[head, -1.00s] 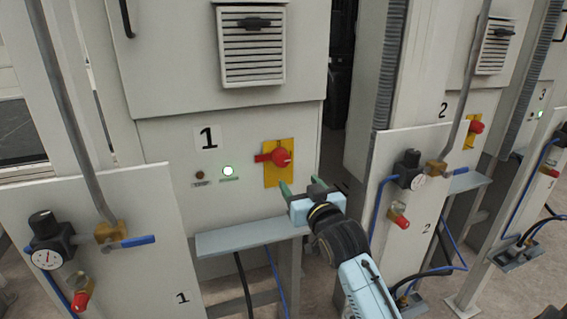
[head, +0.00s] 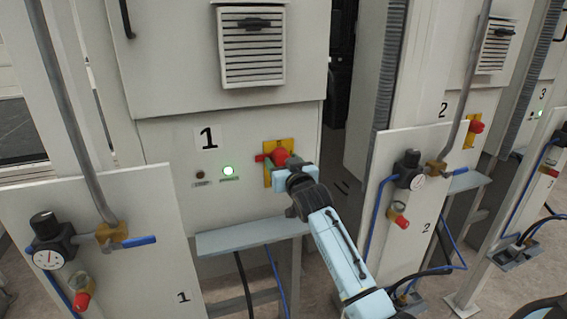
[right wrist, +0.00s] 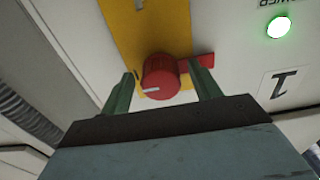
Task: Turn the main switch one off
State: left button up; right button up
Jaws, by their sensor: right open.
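The main switch of cabinet one is a red rotary knob (head: 279,157) on a yellow plate (head: 268,178), below and right of the black "1" label (head: 208,138). Its red handle points left in the head view. My right gripper (head: 290,168) is in front of the plate and hides part of the knob. In the right wrist view the open fingers (right wrist: 164,88) stand on either side of the round red knob (right wrist: 160,76), with gaps visible. The red handle (right wrist: 198,64) reaches behind the finger on the right. My left gripper is not in view.
A green lamp (head: 228,171) is lit left of the switch. A narrow grey shelf (head: 250,237) juts out below it. A white panel (head: 110,215) with a gauge and valve stands at left; a similar panel (head: 425,160) stands at right.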

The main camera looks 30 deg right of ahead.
jog(key=c, duration=1)
jog(key=shift+n, duration=0.4)
jog(key=n+p, duration=0.2)
jog(key=shift+n, duration=0.4)
jog(key=n+p, duration=0.2)
jog(key=n, duration=0.2)
jog(key=shift+d+n, duration=0.1)
jog(key=shift+n, duration=0.2)
jog(key=n+p, duration=0.1)
jog(key=n, duration=0.4)
jog(key=shift+d+r, duration=0.1)
jog(key=shift+r, duration=0.05)
jog(key=n+p, duration=0.1)
jog(key=n, duration=0.3)
jog(key=shift+n, duration=0.6)
